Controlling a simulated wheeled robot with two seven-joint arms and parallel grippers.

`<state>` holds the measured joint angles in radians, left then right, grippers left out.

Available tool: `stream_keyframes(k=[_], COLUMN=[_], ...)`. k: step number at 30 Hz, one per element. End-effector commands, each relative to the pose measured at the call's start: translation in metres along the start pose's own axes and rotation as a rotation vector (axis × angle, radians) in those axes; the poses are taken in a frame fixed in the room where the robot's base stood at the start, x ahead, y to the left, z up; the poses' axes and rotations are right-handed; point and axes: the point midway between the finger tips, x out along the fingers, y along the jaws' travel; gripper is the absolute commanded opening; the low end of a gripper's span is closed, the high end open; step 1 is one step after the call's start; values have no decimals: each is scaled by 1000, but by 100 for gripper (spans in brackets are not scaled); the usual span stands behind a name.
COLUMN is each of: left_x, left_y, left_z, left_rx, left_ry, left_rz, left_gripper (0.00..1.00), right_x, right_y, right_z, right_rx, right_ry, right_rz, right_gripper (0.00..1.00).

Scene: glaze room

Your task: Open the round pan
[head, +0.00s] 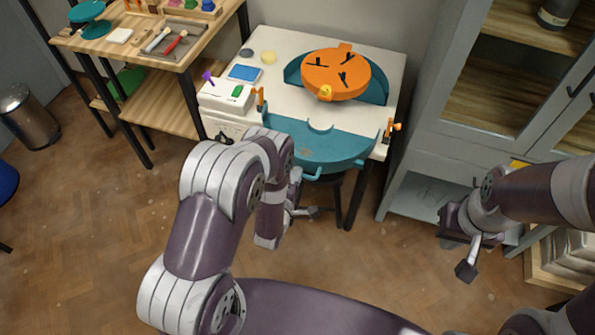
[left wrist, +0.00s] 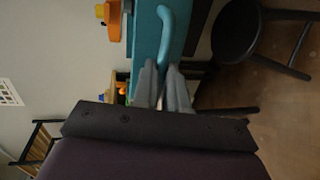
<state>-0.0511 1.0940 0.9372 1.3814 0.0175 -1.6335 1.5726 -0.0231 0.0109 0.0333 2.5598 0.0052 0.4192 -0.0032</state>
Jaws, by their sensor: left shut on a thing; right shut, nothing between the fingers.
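The round teal pan is in two halves in the head view. The rear half (head: 375,91) sits behind and around the orange wheel disc (head: 338,73). The front half (head: 322,150) stands apart from it at the table's front edge, with white tabletop between them. My left gripper (head: 297,176) is at this half's front left, partly hidden by my arm. In the left wrist view its fingers (left wrist: 162,66) are shut on the curved teal handle (left wrist: 176,25). My right gripper (head: 468,246) is shut and empty, well right of the table.
A black stool (left wrist: 235,30) stands below the pan. A grey cabinet (head: 455,120) is at right, a wooden shelf (head: 160,60) at left. Floor in front is clear.

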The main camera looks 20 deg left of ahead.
Motion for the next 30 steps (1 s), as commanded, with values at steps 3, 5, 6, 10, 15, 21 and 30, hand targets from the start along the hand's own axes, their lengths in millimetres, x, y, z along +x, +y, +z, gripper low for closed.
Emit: stream_keyframes(k=[3, 5, 6, 10, 15, 21, 30], left_x=[-1, -1, -1, -1, -1, -3, -73], left_y=[-1, -1, -1, -1, -1, -1, -2], left_z=[0, 0, 0, 0, 0, 0, 0], left_rx=[0, 0, 0, 0, 0, 0, 0], left_ry=[0, 0, 0, 0, 0, 0, -1], left_rz=[-3, -3, -3, -3, -2, -3, -7], left_gripper=[0, 0, 0, 22, 38, 38, 38], right_x=[0, 0, 0, 0, 0, 0, 3], right_y=[0, 0, 0, 0, 0, 0, 0], right_z=[0, 0, 0, 0, 0, 0, 0], right_rx=[0, 0, 0, 0, 0, 0, 0], right_ry=[0, 0, 0, 0, 0, 0, 0], right_rz=[0, 0, 0, 0, 0, 0, 0], right_gripper=[0, 0, 0, 0, 0, 0, 0])
